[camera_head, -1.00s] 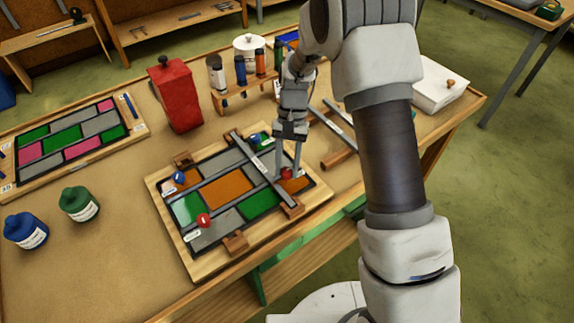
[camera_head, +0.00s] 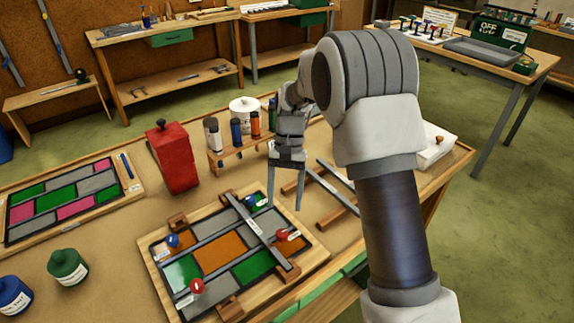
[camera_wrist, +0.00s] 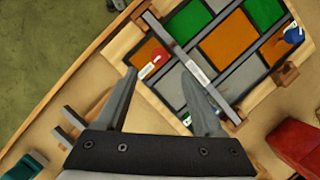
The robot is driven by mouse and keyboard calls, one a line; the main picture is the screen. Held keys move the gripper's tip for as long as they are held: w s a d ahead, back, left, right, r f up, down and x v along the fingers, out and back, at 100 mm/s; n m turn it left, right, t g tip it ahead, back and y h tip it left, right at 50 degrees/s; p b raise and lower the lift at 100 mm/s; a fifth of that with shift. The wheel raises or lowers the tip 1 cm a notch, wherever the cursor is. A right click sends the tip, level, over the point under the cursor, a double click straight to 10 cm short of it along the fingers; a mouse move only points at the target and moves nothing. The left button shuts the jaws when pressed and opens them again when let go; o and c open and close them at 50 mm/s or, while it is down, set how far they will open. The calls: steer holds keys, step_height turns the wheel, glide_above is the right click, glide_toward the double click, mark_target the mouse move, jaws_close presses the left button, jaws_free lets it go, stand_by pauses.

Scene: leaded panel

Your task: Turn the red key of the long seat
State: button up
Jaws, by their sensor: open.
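The leaded panel (camera_head: 160,290) lies on the bench, with green, orange and grey panes and a long grey bar (camera_head: 262,232) across it. One red key (camera_head: 282,235) is beside the bar at the panel's right; a red key also shows in the wrist view (camera_wrist: 160,56). Another red key (camera_head: 197,286) is at the lower left corner. A blue key (camera_head: 172,240) is at the left. My gripper (camera_head: 285,207) is open and empty above the panel's right edge, its fingers apart from the right red key. Which key belongs to the long seat I cannot tell from the labels.
Wooden blocks such as this one (camera_head: 230,309) stand at the panel's edges. A red canister (camera_head: 173,158), a bottle rack (camera_head: 228,153) and a white pot (camera_head: 245,108) stand behind. Loose grey bars (camera_head: 330,180) lie right of the panel. A second panel (camera_head: 65,200) lies left.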

steer(key=v, duration=0.9)
steer(key=s+d+r+n+t, duration=0.1)
steer(key=s+d+r+t, duration=0.45)
steer(key=s+r, duration=0.6)
steer(key=s+d+n+t+h, duration=0.1)
steer(key=s+d+t, duration=0.3)
steer(key=s, duration=1)
steer(key=shift+d+f+n, duration=0.4)
steer(key=shift+d, duration=0.3)
